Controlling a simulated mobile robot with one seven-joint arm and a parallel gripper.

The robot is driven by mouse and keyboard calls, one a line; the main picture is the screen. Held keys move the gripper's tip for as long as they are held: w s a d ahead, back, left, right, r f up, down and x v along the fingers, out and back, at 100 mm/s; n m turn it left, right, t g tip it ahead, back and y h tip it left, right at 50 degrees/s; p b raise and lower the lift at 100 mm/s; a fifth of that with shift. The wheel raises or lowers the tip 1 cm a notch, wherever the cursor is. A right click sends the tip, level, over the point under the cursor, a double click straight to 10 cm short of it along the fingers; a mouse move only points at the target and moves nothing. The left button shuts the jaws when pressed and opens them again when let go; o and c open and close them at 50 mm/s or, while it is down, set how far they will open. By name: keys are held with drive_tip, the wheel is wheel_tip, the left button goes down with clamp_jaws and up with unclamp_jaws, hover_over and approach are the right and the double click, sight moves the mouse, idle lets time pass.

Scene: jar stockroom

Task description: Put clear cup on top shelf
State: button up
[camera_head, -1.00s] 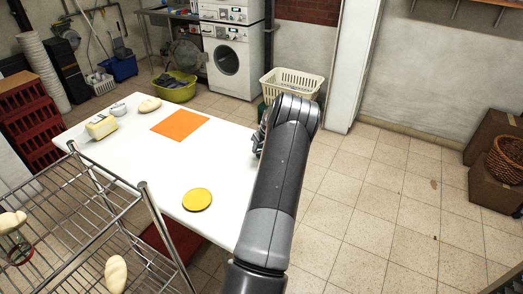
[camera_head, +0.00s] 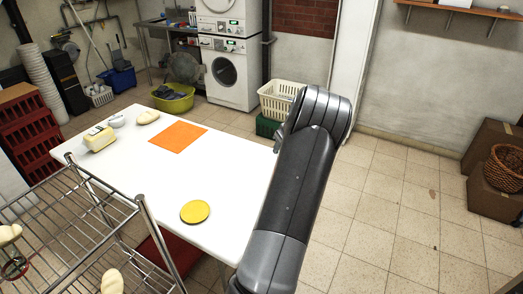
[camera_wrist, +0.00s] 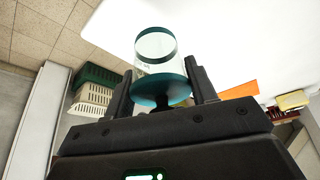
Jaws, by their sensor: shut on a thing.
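The clear cup (camera_wrist: 157,48), see-through with a teal rim and teal end, is in the wrist view. My gripper (camera_wrist: 162,86) is shut on it, one dark finger on each side of the teal end. In the head view my arm hides the cup and most of the gripper, near the right edge of the white table. A metal wire rack (camera_head: 97,194) stands at the lower left, with its top shelf and a lower shelf partly in view. A pale loaf-like item (camera_head: 112,281) is on the lower level.
The white table (camera_head: 145,185) holds a yellow disc (camera_head: 195,211), an orange mat (camera_head: 178,136), a butter-like block (camera_head: 98,139), a small bowl and a pale roll. Boxes and a basket (camera_head: 505,168) stand right. Floor (camera_head: 400,220) right of my arm is clear.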

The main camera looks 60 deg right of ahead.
drive_tip(key=shift+s+r, duration=0.25)
drive_tip(key=shift+s, duration=0.15)
drive_tip(key=w+a+r+n+y, duration=0.1)
drive_tip(key=w+a+r+n, duration=0.2)
drive_tip(key=w+a+r, duration=0.45)
drive_tip(key=w+a+r+n+y, duration=0.1)
drive_tip(key=w+a+r+n, duration=0.25)
drive_tip(key=w+a, duration=0.6)
drive_tip(key=w+a+r+n+y, duration=0.25)
drive_tip(key=w+a+r, duration=0.35)
drive_tip(key=w+a, duration=0.3)
drive_tip(key=w+a+r+n+g+y, duration=0.1)
drive_tip(key=a+r+n, duration=0.25)
drive_tip(key=a, duration=0.75)
drive_tip(key=a+r+n, duration=0.3)
drive_tip(key=a+r, duration=0.2)
drive_tip(key=a, duration=0.6)
drive_tip(key=w+a+r+n+g+y, duration=0.1)
drive_tip(key=a+r+n, duration=0.25)
drive_tip(key=a, duration=0.75)
hover_over(48, 212)
wheel_tip(48, 212, down, 7)
drive_tip(key=shift+a, duration=0.1)
drive_tip(key=shift+f+h, duration=0.25)
drive_tip(key=shift+f, duration=1.65)
drive_tip(key=shift+f, duration=0.15)
